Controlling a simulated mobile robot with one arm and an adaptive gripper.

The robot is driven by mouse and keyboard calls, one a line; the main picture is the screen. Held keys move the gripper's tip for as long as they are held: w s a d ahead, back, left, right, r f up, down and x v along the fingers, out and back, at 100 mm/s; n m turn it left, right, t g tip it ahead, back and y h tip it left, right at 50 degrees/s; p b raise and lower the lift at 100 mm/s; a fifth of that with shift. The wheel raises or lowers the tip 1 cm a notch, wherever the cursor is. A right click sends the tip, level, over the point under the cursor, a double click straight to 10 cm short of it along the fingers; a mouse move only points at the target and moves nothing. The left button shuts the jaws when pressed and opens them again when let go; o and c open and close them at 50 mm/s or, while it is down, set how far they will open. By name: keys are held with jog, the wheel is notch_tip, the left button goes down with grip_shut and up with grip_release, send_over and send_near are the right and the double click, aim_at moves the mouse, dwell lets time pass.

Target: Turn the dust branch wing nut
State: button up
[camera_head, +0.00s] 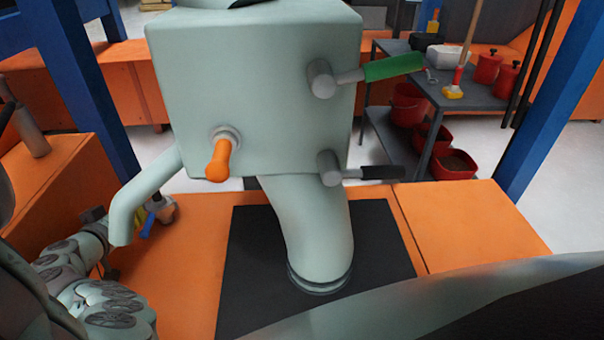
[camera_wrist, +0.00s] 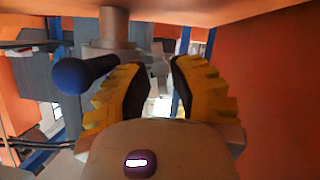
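In the wrist view my gripper (camera_wrist: 160,92) is open, its yellow fingers with dark pads spread apart and nothing held between them. A blue rounded handle (camera_wrist: 84,74) juts from a grey fitting (camera_wrist: 112,28) to the left of and beyond the fingers. A small grey part (camera_wrist: 158,72) shows beyond the gap; I cannot tell whether it is the wing nut. In the head view a blue handle (camera_head: 147,228) shows behind the pale green branch pipe (camera_head: 132,205) at lower left, close to my gripper, which is mostly hidden there.
The pale green housing (camera_head: 255,90) carries an orange handle (camera_head: 218,160), a green lever (camera_head: 393,67) and a black lever (camera_head: 380,172). Its lower chute (camera_head: 315,235) meets a black plate (camera_head: 250,275). In the wrist view an orange wall (camera_wrist: 275,95) stands close on the right.

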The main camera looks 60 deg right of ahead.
jog(key=shift+o, duration=0.5)
jog(key=shift+w+a, duration=0.1)
grip_shut()
jog(key=shift+f, duration=0.1)
jog(key=shift+a+f+n+g+b, duration=0.1)
jog(key=shift+f+n+g+b, duration=0.15)
jog(key=shift+n+b, duration=0.55)
jog(key=shift+w+r+n+h+b, duration=0.1)
jog(key=shift+r+n+h+b, duration=0.1)
jog(key=shift+n+h+b, duration=0.25)
